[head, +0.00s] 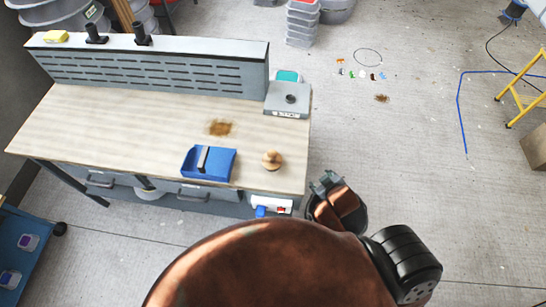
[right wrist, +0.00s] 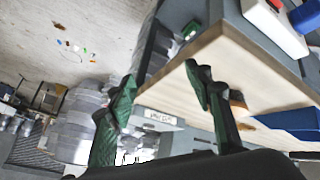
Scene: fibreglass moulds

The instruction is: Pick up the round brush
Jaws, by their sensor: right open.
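A round wooden piece with a knob on top, which looks like the round brush (head: 272,160), stands on the workbench (head: 110,125) near its front right corner. Its underside is hidden. My right gripper (head: 325,182) is off the right end of the bench, to the right of the brush and apart from it. In the right wrist view the gripper (right wrist: 160,76) has its two green fingers spread with nothing between them. A small brown part beside the right finger (right wrist: 238,96) may be the brush, mostly hidden. My left gripper is not in view.
A blue tray (head: 222,174) with a flat tool (head: 203,158) lies left of the brush. A white box with a red switch (head: 272,205) hangs at the bench front.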

